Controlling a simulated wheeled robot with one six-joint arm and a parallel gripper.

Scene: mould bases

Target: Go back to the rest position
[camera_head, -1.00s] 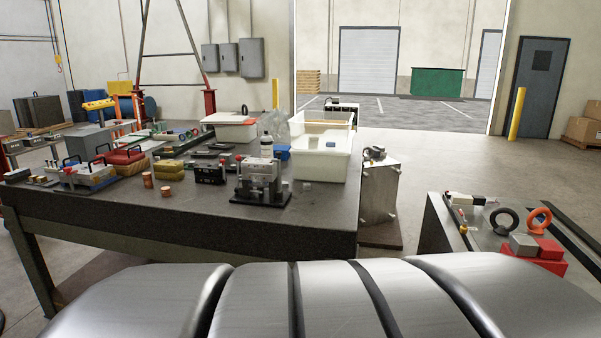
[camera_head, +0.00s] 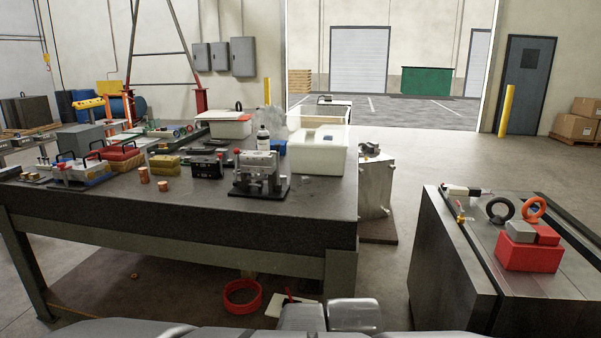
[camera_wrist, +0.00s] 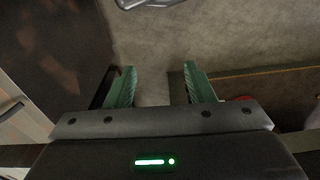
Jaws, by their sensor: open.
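My gripper (camera_wrist: 158,88) shows in the wrist view with its two green fingers spread apart. Nothing is between the fingers, and grey concrete floor (camera_wrist: 155,50) lies beyond them. In the head view the fingers do not show. Grey metal parts of my own body fill only the bottom edge of that view.
A dark workbench (camera_head: 200,212) stands at left, bearing a metal fixture (camera_head: 258,172), a white bin (camera_head: 318,152) and several tools. A lower cabinet (camera_head: 450,250) at right bears a red block (camera_head: 528,252).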

